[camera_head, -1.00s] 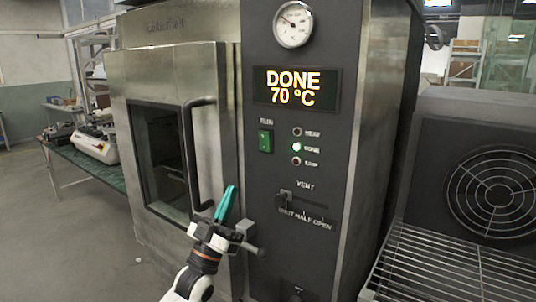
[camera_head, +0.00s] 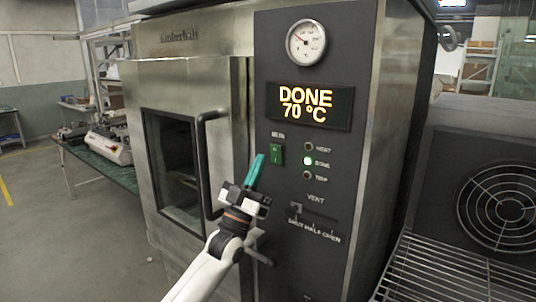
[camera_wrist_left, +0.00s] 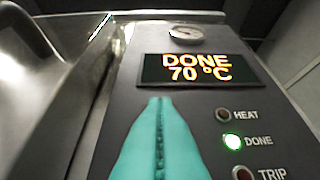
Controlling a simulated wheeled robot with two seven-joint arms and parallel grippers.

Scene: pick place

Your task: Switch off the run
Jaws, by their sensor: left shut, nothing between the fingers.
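My left gripper (camera_head: 259,158) has teal fingers, shut and empty, with the tips just left of the switch in the head view. In the left wrist view the fingers (camera_wrist_left: 160,105) point up the panel and the switch is hidden behind them. My right gripper is not in view.
The oven door's handle (camera_head: 203,165) stands out left of my gripper. A vent slider (camera_head: 297,209) sits low on the panel, and a round gauge (camera_head: 306,42) is above the display. A wire rack (camera_head: 450,275) and a fan unit (camera_head: 500,205) are at right.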

